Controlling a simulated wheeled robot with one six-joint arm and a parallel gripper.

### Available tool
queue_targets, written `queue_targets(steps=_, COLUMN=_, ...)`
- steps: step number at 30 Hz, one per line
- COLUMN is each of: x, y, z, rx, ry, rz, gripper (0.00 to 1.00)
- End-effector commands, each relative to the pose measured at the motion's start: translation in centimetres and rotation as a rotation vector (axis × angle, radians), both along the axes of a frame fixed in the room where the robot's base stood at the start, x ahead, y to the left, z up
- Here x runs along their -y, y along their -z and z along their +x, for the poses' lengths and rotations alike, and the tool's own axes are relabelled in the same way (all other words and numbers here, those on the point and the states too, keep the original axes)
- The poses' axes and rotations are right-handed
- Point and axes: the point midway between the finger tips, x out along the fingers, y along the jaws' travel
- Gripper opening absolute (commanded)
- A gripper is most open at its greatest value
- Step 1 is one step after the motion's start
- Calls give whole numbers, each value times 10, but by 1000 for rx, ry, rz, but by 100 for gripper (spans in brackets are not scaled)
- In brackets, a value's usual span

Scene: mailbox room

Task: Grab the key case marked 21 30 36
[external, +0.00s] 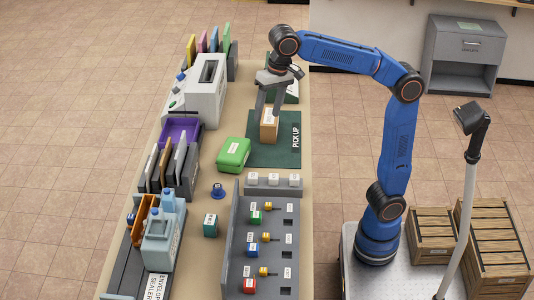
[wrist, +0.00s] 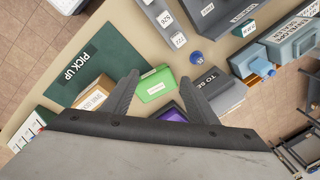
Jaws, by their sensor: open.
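No marking that I can read as 21 30 36 shows, so I cannot tell which item is the key case. A green case with a white label (external: 233,153) lies on the table; in the wrist view this green case (wrist: 157,84) appears between my fingers, apart from them. Small green (external: 255,217), blue (external: 252,249) and red (external: 249,285) labelled blocks sit in a grey rack (external: 234,235). My gripper (external: 267,112) is open and empty, pointing down over a brown box (external: 269,130); in the wrist view my gripper (wrist: 161,77) has the box left of its fingers.
The brown box stands on the dark green PICK UP mat (external: 262,158). A purple tray (external: 179,128), upright folders (external: 170,165) and a grey machine (external: 205,90) line the left side. A blue knob (external: 218,190) and teal cube (external: 210,226) stand nearer the front.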

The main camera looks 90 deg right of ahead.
Motion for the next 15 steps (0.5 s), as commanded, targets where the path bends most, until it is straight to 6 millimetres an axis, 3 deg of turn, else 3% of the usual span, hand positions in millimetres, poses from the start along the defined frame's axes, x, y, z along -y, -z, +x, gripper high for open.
queue_targets(steps=6, x=-57, y=7, z=54, rx=-58, ry=165, rz=26, gripper=53)
queue_targets(steps=15, x=-143, y=33, z=112, rx=-128, ry=407, rz=42, gripper=53)
